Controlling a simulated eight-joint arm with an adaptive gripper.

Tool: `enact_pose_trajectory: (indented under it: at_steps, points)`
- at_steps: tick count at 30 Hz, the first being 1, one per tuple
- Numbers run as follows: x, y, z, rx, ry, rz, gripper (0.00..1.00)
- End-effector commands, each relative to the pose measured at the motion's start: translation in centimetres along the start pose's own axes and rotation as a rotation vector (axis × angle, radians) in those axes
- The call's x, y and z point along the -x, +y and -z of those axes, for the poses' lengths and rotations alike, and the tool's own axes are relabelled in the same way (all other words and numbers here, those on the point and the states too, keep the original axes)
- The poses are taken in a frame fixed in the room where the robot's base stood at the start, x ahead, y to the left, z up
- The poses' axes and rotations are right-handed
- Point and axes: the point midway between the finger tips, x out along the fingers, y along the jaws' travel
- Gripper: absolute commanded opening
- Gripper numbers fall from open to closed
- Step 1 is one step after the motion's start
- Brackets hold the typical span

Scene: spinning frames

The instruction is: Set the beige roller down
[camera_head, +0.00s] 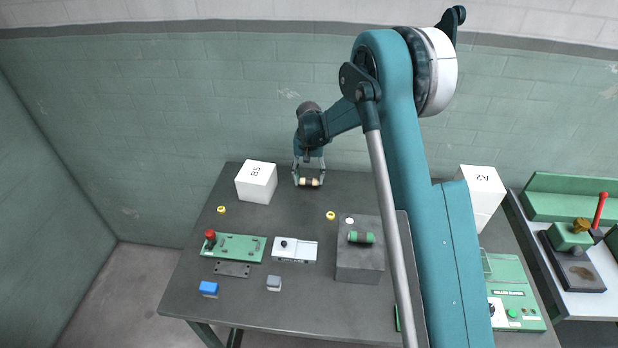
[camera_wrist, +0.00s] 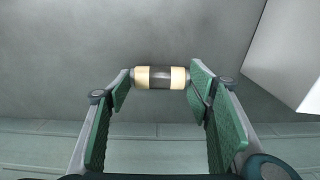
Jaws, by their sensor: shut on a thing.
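The beige roller (camera_head: 309,182) is a short cylinder with beige bands at both ends and a dark middle. My gripper (camera_head: 308,178) is shut on it, at the far part of the dark grey table (camera_head: 320,210). In the wrist view the roller (camera_wrist: 160,77) lies crosswise between the fingertips of my gripper (camera_wrist: 160,80), one green-padded finger at each end. Grey table surface shows behind it. I cannot tell whether the roller touches the table or is held just above it.
A white box marked B5 (camera_head: 257,182) stands close left of my gripper. A grey block (camera_head: 361,262) carries a green roller (camera_head: 361,237). A green board with a red knob (camera_head: 236,247), a white device (camera_head: 295,250), and blue (camera_head: 209,288) and grey (camera_head: 274,283) blocks lie nearer.

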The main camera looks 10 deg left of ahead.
Motion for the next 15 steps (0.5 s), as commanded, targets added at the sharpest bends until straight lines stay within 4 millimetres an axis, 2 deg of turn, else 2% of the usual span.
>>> enact_pose_trajectory:
  at_steps: [12,13,15]
  points:
    - [-0.42,0.00,0.01,0.000,0.000,0.000,0.37]
    - [-0.38,0.00,0.01,0.000,0.000,0.000,0.54]
    - [-0.33,0.00,0.01,0.000,0.000,0.000,0.63]
